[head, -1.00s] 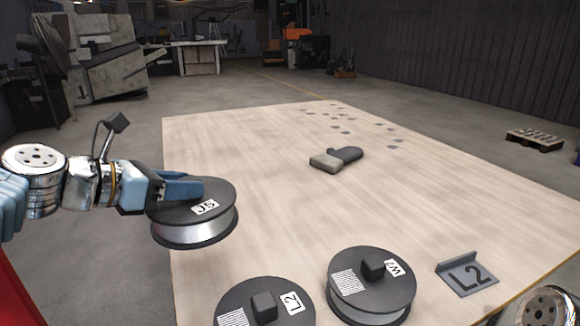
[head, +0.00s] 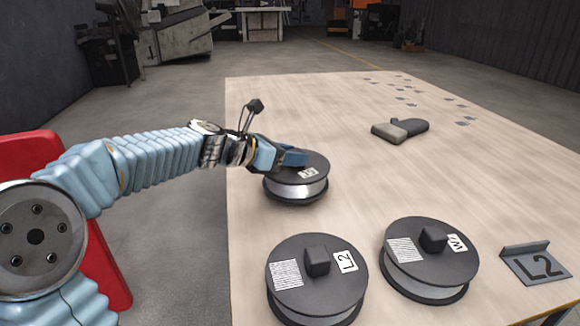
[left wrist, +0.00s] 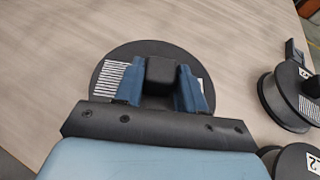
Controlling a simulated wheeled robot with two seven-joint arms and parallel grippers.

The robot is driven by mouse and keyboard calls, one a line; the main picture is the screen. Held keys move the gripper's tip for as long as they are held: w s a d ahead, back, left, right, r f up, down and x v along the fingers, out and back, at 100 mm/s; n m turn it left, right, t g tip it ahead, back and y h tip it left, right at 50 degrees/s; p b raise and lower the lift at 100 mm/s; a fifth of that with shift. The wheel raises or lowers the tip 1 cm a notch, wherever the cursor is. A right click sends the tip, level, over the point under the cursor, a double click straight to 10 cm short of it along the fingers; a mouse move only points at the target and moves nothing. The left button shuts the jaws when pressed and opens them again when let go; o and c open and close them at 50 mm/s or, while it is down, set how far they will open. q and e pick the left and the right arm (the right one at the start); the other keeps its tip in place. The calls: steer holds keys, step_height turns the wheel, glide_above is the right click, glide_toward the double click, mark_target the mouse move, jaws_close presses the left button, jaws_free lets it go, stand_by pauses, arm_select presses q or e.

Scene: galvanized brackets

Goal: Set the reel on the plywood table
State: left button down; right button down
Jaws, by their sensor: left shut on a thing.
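My left gripper (head: 289,157) is shut on the knob of a reel (head: 296,189) with black flanges, a silvery winding and a white label that looks like J5. The reel is level over the left part of the pale plywood table (head: 360,185), inside its edge. I cannot tell whether its bottom touches the wood or hangs just above it. In the left wrist view, the two blue fingers (left wrist: 160,88) stand on either side of the dark knob, above the round black flange (left wrist: 124,55). My right gripper is out of view.
A reel marked L2 (head: 292,270) and another labelled W-something (head: 405,267) stand at the table's near side. A grey L2 sign (head: 535,265) is at the right. A grey glove-like item (head: 398,131) and several flat grey pieces (head: 405,100) lie farther back. The middle is clear.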

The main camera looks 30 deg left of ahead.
arm_select(q)
steer(key=shift+f, duration=1)
steer(key=shift+f+b, duration=0.15)
steer(key=shift+b, duration=0.15)
steer(key=c, duration=0.6)
jaws_free()
steer(key=shift+s, duration=0.1)
steer(key=shift+c, duration=0.2)
steer(key=shift+a+r, duration=0.1)
steer(key=shift+r, duration=0.1)
steer(key=p+v, duration=0.1)
steer(key=v, duration=1.1)
steer(key=shift+f, duration=0.15)
